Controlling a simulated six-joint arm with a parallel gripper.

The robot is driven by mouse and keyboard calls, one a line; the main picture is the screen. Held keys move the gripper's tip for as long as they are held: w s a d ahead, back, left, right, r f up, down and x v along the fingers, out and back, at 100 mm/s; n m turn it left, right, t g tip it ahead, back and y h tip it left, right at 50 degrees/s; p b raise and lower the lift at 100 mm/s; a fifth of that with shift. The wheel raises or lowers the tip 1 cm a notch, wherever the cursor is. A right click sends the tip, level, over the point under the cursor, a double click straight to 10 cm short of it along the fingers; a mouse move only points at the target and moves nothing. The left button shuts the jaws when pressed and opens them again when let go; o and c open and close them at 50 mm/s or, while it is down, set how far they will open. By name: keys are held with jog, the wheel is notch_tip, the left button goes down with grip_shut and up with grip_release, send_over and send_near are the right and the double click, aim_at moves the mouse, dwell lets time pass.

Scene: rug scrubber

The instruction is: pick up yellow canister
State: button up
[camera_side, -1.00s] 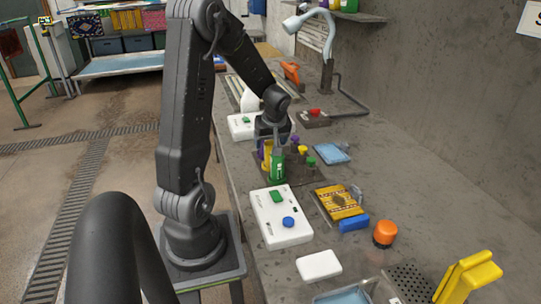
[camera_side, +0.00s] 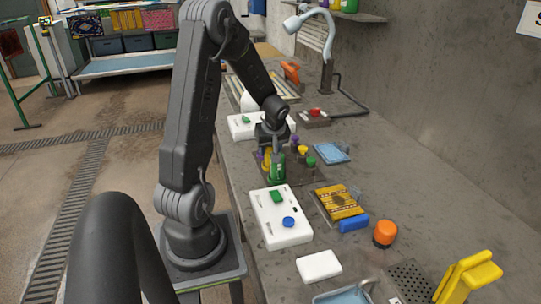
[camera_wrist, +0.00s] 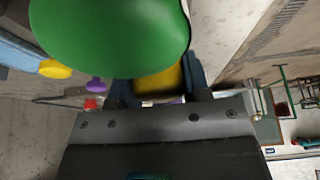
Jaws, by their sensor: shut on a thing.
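The yellow canister (camera_wrist: 162,80) shows in the wrist view between the two dark fingers of my gripper (camera_wrist: 157,86), which is shut on it. A large green bottle (camera_wrist: 110,35) lies in front and hides much of it. In the side view my gripper (camera_side: 273,143) is low over the bottle group on the workbench. The green bottle (camera_side: 277,170) stands just in front of the fingers there, so the grip is mostly hidden. I cannot tell from this view whether the canister is off its base.
Small bottles with yellow (camera_side: 303,151) and green (camera_side: 310,161) caps stand close on the right. A white control box (camera_side: 281,218) is in front, and a blue cloth (camera_side: 332,153) lies to the right. Bare bench (camera_side: 420,195) lies further right.

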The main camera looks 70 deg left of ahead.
jog(key=shift+c, duration=0.7)
jog(key=shift+r, duration=0.1)
notch_tip(320, 180, up, 10)
jog(key=shift+f, duration=0.1)
